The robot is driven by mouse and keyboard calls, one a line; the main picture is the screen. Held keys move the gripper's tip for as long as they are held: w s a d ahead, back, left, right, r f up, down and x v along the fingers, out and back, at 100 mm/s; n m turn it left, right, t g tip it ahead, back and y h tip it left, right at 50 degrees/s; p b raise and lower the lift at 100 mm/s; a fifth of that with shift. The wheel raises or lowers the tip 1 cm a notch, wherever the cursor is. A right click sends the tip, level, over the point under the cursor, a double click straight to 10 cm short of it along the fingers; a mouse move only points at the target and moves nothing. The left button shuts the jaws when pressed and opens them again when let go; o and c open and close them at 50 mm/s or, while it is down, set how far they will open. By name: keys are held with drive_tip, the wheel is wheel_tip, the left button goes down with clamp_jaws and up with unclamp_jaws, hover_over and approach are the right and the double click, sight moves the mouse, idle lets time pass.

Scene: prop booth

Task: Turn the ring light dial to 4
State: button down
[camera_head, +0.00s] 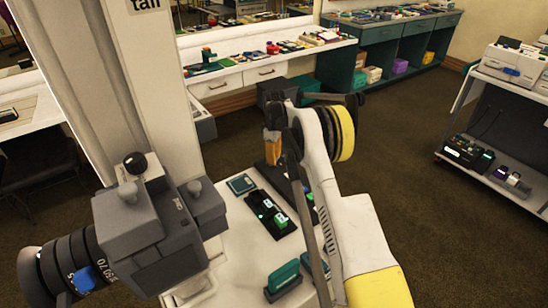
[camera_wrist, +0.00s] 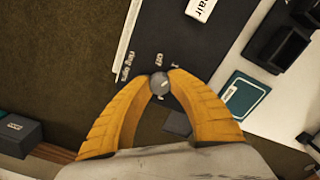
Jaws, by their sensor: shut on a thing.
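The ring light dial (camera_wrist: 160,84) is a small round grey knob on a dark panel (camera_wrist: 170,28) in the wrist view. White markings beside it read "OFF" and "1", with a small caption that looks like "ring light". My gripper (camera_wrist: 158,78) has its two orange fingers closed on the knob from both sides. The number the dial points to is not clear, and a 4 is not visible. In the head view my gripper (camera_head: 272,146) reaches down at the dark panel (camera_head: 272,178), and the dial is hidden there.
A teal square piece (camera_head: 241,184) and a black holder with green items (camera_head: 270,213) lie close by on the white table. A teal block (camera_head: 284,277) sits nearer. A bulky grey device (camera_head: 160,230) stands at the left. A cart (camera_head: 500,130) is at the right.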

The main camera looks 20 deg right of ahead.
drive_tip(key=m, duration=0.6)
drive_tip(key=shift+m+p, duration=0.3)
drive_tip(key=shift+p, duration=0.05)
drive_tip(key=m, duration=1.2)
drive_tip(key=shift+m+p, duration=0.3)
drive_tip(key=m, duration=0.5)
drive_tip(key=shift+m, duration=0.4)
drive_tip(key=c, duration=1.2)
unclamp_jaws()
